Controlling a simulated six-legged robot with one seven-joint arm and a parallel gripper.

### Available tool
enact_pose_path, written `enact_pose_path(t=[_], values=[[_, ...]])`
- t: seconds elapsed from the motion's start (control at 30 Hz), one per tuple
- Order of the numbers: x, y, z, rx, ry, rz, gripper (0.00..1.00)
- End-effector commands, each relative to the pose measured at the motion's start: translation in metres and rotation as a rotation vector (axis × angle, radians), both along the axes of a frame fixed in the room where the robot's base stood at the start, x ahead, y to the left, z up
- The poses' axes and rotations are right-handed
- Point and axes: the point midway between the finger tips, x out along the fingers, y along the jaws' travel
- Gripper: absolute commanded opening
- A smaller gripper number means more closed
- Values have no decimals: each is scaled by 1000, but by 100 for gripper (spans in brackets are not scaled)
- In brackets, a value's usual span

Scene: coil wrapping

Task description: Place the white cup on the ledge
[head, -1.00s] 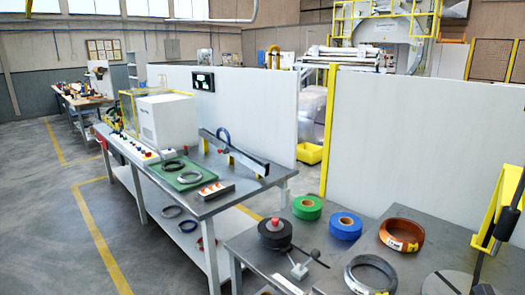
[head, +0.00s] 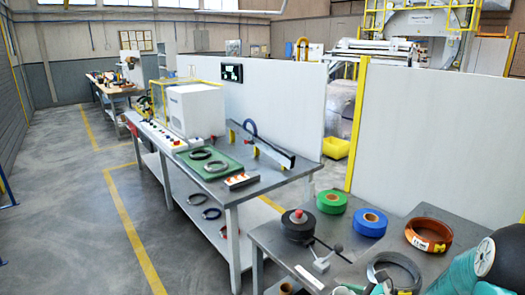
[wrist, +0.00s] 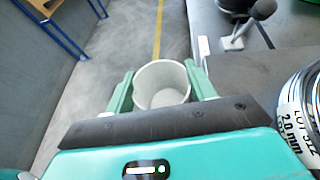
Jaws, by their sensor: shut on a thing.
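The white cup (wrist: 163,88) sits between the two green fingers of my gripper (wrist: 160,80) in the wrist view, its open mouth and empty inside showing. My gripper is shut on it, and the cup is over the floor beside the grey table's edge. In the head view my teal arm (head: 465,272) enters at the lower right; the cup cannot be made out clearly there. I cannot tell which surface is the ledge.
The near grey table (head: 268,238) holds a black spool (head: 299,227), a green roll (head: 331,202), a blue roll (head: 369,222), an orange coil (head: 428,235) and a silver coil (head: 393,272). A longer workbench (head: 233,188) stands beyond. The floor aisle at left is clear.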

Motion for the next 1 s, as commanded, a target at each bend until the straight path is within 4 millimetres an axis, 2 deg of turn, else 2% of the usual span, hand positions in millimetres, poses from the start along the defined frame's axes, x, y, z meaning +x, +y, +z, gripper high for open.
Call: enact_pose_path(t=[0.03, 0.1, 0.2, 0.3, 0.47, 0.63, 0.83, 1.0], values=[[7, 20, -14, 6, 5, 40, 29], [13, 40, -29, 7, 5, 81, 29], [20, 62, -45, 6, 4, 122, 29], [22, 74, -54, 6, 4, 143, 29], [25, 81, -54, 13, -4, 108, 29], [28, 86, -51, 26, -15, -24, 29], [26, 83, -53, 20, -10, -202, 29], [24, 79, -55, 7, -2, -285, 29]])
